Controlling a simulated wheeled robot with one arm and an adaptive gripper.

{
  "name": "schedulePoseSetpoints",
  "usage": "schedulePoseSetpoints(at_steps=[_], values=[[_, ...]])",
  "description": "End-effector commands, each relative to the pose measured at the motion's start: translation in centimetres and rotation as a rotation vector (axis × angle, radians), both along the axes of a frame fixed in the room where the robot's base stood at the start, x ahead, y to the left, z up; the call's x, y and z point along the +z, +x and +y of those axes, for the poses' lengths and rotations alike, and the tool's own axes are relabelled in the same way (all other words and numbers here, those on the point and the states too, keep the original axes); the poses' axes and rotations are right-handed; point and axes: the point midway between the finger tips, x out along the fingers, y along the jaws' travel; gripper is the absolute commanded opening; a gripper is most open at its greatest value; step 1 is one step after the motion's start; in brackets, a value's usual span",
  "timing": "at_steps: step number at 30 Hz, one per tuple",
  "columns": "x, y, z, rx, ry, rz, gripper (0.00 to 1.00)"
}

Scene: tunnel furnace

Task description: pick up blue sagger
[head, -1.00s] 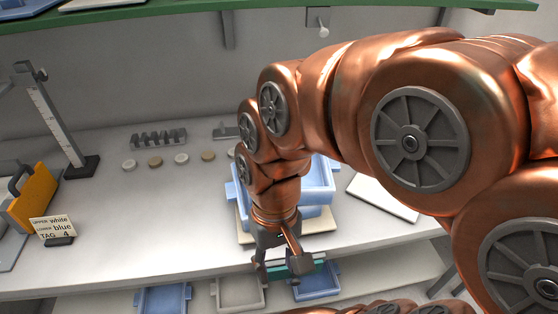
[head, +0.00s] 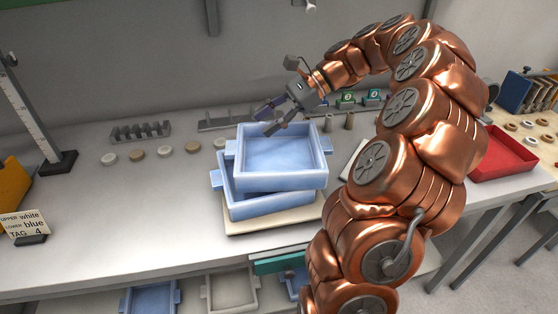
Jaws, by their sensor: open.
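Two blue saggers are stacked on a pale board (head: 272,222) on the bench. The upper blue sagger (head: 282,180) is an open, empty tray with side handles, set askew on the lower blue sagger (head: 262,207). My gripper (head: 268,117) is open and empty, above and behind the upper sagger's back rim in the picture. I cannot tell whether it touches the rim, but it looks apart from it. More blue saggers (head: 152,299) show partly on the shelf below, beside a grey one (head: 231,292).
A sign (head: 24,222) reads upper white, lower blue, tag 4. Several round discs (head: 137,154) and a slotted rack (head: 140,132) lie left of the stack. A red tray (head: 503,153) is at right.

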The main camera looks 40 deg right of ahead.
Motion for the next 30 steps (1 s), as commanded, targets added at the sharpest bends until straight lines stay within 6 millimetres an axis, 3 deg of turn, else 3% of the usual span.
schedulePoseSetpoints(at_steps=[1, 6, 12, 16, 30], values=[[-0.9, 0.3, -2.9, -0.076, 0.042, 0.021, 0.45], [-1.9, 0.2, -9.5, -0.255, 0.160, 0.080, 0.45], [-2.5, -0.4, -13.1, -0.346, 0.218, 0.111, 0.45], [-2.6, -0.4, -13.2, -0.358, 0.227, 0.114, 0.45], [-3.5, 1.3, -10.6, -0.354, 0.225, 0.115, 0.45]])
